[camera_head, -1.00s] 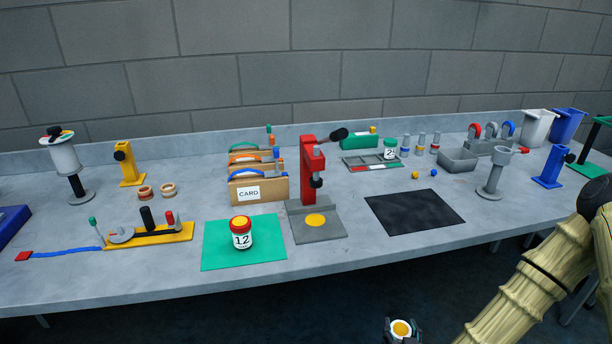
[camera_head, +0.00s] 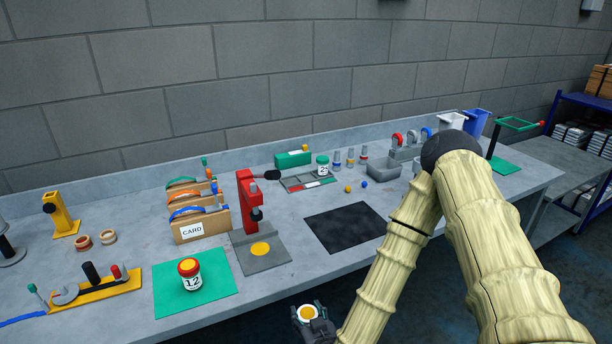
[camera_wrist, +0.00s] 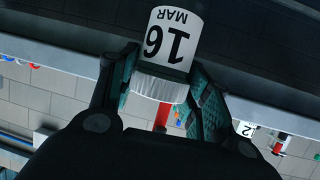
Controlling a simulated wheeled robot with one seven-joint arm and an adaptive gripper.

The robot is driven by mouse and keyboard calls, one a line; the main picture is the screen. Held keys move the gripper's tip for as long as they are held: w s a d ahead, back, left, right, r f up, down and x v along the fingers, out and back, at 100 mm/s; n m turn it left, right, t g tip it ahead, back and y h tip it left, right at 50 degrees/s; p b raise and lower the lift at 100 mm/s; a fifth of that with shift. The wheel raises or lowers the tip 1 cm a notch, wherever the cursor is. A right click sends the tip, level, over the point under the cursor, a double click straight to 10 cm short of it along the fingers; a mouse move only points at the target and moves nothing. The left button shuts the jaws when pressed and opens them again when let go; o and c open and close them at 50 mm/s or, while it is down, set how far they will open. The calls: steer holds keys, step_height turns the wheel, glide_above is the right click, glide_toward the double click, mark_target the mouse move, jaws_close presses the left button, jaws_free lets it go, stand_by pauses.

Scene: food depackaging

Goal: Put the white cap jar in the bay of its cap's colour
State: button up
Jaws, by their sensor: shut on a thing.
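My gripper (camera_head: 309,320) is shut on a jar (camera_head: 307,312) in the air in front of the bench's near edge. In the head view the jar's top shows a white rim around a yellow-orange disc. In the wrist view the jar (camera_wrist: 168,38) has an upside-down label "16 MAR" and a ribbed white cap (camera_wrist: 158,88) between the fingers. A low grey tray of bays (camera_head: 292,184) lies at the back of the bench, with red and white strips along its front. A jar with a green cap (camera_head: 322,165) stands at its right end. My gripper is well short of the tray.
A red-capped jar marked 12 (camera_head: 190,274) stands on a green mat (camera_head: 222,289). A grey bin (camera_head: 384,171) and small yellow and blue balls are right of the tray.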

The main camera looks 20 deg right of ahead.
steer(key=r+p, duration=0.4)
steer(key=r, duration=0.1)
steer(key=shift+s+a+r+p, duration=0.1)
steer(key=shift+a+r+p, duration=0.1)
steer(key=shift+r+p, duration=0.1)
steer(key=shift+s+a, duration=0.1)
steer(key=shift+s+a+f, duration=0.25)
steer(key=shift+f, duration=0.1)
steer(key=shift+d+r, duration=0.1)
steer(key=shift+r, duration=0.05)
